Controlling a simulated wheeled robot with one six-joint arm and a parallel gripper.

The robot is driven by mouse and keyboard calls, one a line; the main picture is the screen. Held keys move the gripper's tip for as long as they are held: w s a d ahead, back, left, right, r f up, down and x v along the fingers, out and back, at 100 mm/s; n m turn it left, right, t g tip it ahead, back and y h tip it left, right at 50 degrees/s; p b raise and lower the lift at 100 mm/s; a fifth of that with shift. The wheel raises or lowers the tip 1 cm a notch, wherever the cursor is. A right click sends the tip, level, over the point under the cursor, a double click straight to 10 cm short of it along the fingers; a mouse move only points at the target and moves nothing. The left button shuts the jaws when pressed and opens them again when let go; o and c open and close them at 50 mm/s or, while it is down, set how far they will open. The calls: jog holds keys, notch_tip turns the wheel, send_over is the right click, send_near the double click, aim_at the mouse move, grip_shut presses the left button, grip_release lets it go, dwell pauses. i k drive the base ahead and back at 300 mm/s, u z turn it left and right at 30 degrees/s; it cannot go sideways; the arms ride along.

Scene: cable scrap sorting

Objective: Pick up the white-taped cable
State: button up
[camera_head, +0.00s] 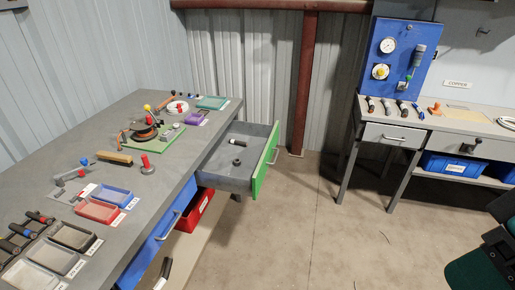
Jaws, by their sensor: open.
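A short black piece with a white end (164,268) shows at the bottom edge, beside the left bench's front. More dark cable pieces with red and blue bands (38,217) lie at the left bench's near end. My gripper is not in view.
The left bench (60,150) carries trays and tools. Its green-fronted drawer (265,160) stands open into the aisle, holding small dark parts. A red bin (196,211) is below. The right bench (440,122) has a blue panel (402,55). The floor between (320,220) is clear.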

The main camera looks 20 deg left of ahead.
aim_at(234, 142)
jog(key=z, duration=0.25)
jog(key=i, duration=2.65)
jog(key=u, duration=1.4)
jog(key=i, duration=0.85)
jog(key=u, duration=1.2)
jog(key=i, duration=0.2)
jog(key=u, duration=0.05)
